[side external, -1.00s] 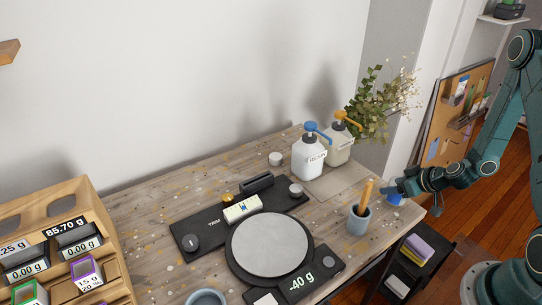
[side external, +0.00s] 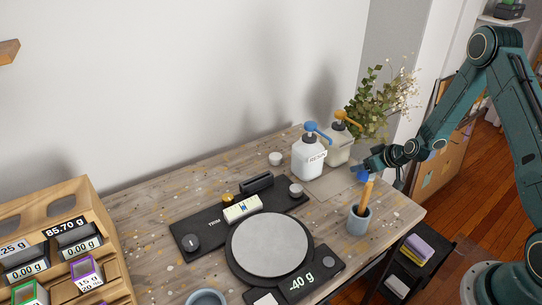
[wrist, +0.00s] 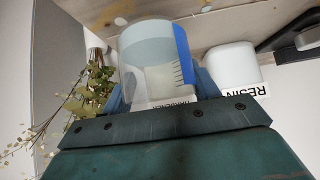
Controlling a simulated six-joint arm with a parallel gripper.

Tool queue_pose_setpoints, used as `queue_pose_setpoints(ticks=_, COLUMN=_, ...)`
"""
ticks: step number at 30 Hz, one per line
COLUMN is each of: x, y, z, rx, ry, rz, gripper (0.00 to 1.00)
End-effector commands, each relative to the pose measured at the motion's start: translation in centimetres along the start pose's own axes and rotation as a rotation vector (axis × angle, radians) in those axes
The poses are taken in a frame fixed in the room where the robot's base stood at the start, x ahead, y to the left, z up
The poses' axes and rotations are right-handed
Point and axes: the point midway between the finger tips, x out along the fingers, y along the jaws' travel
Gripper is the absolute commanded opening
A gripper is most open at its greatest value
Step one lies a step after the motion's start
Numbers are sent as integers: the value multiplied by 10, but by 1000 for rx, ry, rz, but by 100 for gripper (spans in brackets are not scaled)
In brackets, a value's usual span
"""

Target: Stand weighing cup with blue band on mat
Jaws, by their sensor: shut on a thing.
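My gripper (side external: 368,166) is shut on the weighing cup with the blue band (side external: 362,176), near the right end of the table. The cup is small and partly hidden by the gripper in the side view. In the wrist view the cup (wrist: 146,48) is clear and pale, with a blue band (wrist: 184,55) on its side, between the fingers of my gripper (wrist: 161,92). The mat (side external: 335,186) is a flat tan sheet in front of the pump bottles. The cup appears over or near its right side; I cannot tell its height.
A white resin bottle with a blue pump (side external: 308,158) and a hardener bottle with an orange pump (side external: 339,148) stand behind the mat. A grey pot (side external: 358,222) with a wooden stick is in front. A scale (side external: 268,246) is to the left. A plant (side external: 372,105) is behind.

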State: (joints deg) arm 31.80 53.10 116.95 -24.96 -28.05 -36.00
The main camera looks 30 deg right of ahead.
Motion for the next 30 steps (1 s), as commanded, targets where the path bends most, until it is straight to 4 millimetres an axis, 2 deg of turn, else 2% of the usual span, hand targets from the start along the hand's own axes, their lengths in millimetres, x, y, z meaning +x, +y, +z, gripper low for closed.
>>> queue_pose_setpoints(ticks=6, x=15, y=0, z=-15, rx=-1, ry=0, rz=-1, gripper=32)
queue_pose_setpoints(ticks=17, x=20, y=0, z=-20, rx=0, ry=1, rz=0, gripper=32)
queue_pose_setpoints(ticks=27, x=43, y=0, z=-43, rx=-2, ry=1, rz=0, gripper=32)
queue_pose_setpoints(ticks=30, x=49, y=0, z=-33, rx=2, ry=-2, rz=0, gripper=32)
